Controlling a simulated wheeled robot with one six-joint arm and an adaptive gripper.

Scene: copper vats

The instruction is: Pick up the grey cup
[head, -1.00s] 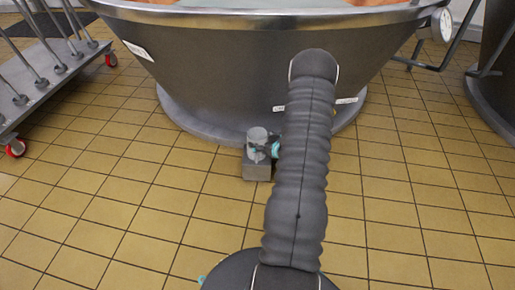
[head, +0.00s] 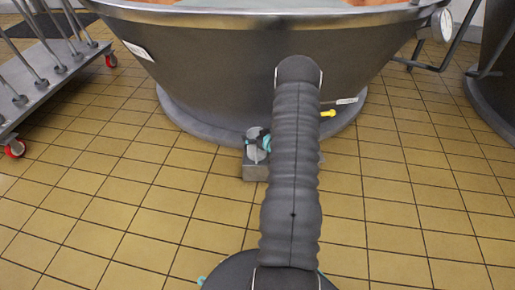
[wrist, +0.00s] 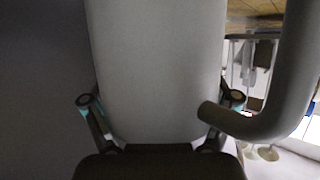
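The grey cup (wrist: 155,75) fills the middle of the wrist view, and its curved handle (wrist: 275,85) rises at the right. In the head view the cup (head: 252,149) is small, at the grey block by the vat's foot, and partly hidden by my gripper (head: 259,138). In the wrist view my gripper (wrist: 160,100) is spread wide, one finger on each side of the cup. The handle passes in front of the right finger. Whether the fingers touch the cup is not clear.
A grey block (head: 255,172) stands on the yellow tiled floor against the base of the large vat (head: 215,70). A yellow piece (head: 327,113) juts out right of my arm. A wheeled metal rack (head: 50,80) stands at left. Open floor lies around.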

